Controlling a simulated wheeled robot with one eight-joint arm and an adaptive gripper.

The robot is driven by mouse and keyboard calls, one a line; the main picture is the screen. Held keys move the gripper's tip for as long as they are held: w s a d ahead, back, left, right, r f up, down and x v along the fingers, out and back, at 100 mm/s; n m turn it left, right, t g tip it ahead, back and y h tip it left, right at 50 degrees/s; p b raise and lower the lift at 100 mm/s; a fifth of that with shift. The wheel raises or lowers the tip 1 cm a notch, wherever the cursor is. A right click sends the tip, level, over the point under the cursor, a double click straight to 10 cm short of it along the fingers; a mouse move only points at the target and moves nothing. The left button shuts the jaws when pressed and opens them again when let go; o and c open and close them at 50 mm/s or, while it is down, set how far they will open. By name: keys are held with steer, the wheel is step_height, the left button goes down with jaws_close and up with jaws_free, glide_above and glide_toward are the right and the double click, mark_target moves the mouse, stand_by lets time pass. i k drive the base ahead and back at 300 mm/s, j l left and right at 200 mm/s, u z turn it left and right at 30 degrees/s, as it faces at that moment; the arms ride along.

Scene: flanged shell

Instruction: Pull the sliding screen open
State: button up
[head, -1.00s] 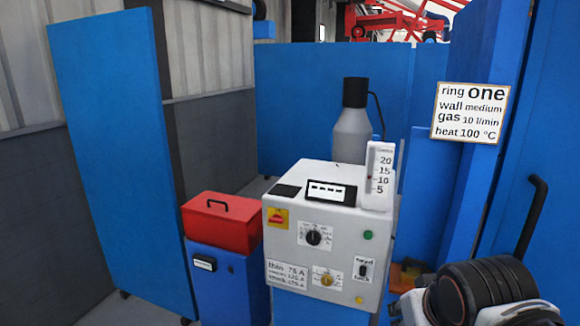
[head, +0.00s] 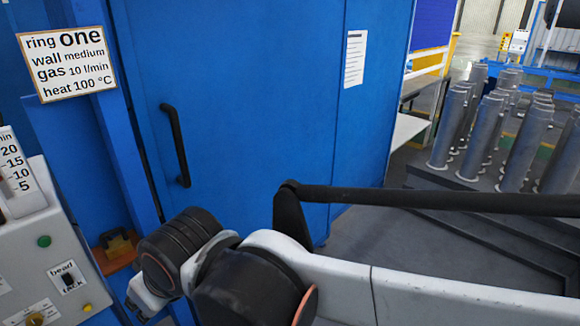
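The sliding screen (head: 250,110) is a tall blue panel in the middle of the head view. A black upright bar handle (head: 178,145) is fixed near its left edge. The screen meets the blue post (head: 75,150) on its left, and I see no clear gap there. My arm crosses the bottom of the view, below the handle and apart from it in the picture. Its black ribbed wrist part is at lower left. The gripper's fingers do not show. Nothing is seen touching the handle.
A sign (head: 72,62) hangs on the post. The grey control box (head: 40,260) stands at lower left. A black bar (head: 430,200) runs across the right side behind my arm. Several grey flanged tubes (head: 520,145) stand on a dark rack at right. Grey floor shows between screen and rack.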

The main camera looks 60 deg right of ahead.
mark_target(231, 102)
steer(key=z, duration=1.7)
steer(key=j+z, duration=0.4)
steer(key=k+l, duration=0.05)
steer(key=l, duration=0.05)
